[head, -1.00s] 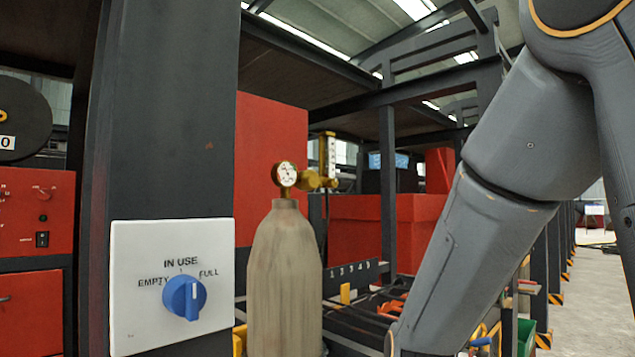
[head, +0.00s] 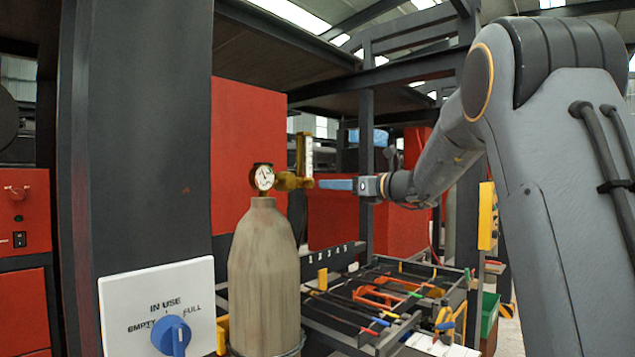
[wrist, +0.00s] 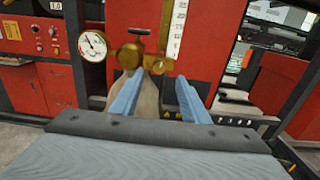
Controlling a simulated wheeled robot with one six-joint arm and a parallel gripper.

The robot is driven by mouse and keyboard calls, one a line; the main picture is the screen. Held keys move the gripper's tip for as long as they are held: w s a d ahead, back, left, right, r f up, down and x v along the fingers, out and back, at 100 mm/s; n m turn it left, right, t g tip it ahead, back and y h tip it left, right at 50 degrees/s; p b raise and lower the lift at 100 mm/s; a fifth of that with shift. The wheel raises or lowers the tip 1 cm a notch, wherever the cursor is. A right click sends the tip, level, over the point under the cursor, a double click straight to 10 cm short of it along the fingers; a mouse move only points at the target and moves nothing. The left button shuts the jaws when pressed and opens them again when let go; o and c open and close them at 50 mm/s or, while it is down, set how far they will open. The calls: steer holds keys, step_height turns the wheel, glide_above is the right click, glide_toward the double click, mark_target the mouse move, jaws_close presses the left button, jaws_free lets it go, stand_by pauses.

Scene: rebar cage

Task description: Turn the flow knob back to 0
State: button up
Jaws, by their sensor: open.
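The brass regulator (head: 286,182) sits on top of a tan gas cylinder (head: 262,275), with a round white gauge (head: 264,177) and an upright flow tube (head: 309,155). In the wrist view, a brass knob (wrist: 158,64) shows below the flow tube (wrist: 178,28), just beyond my fingertips; its setting is not readable. The gauge (wrist: 93,45) is to the left. My gripper (head: 330,184) points left at the regulator, close to its right end. Its blue fingers are open and empty in the wrist view (wrist: 160,82). Whether they touch the knob I cannot tell.
A white panel (head: 130,292) with a blue dial (head: 170,335) is on the dark post at left. A tray of tools (head: 385,300) lies below my arm. A red cabinet (head: 335,225) stands behind.

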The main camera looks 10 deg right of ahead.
mark_target(312, 184)
steer(key=p+x, duration=0.2)
steer(key=x, duration=0.5)
steer(key=shift+a, duration=0.15)
steer(key=shift+f, duration=0.1)
jaws_close()
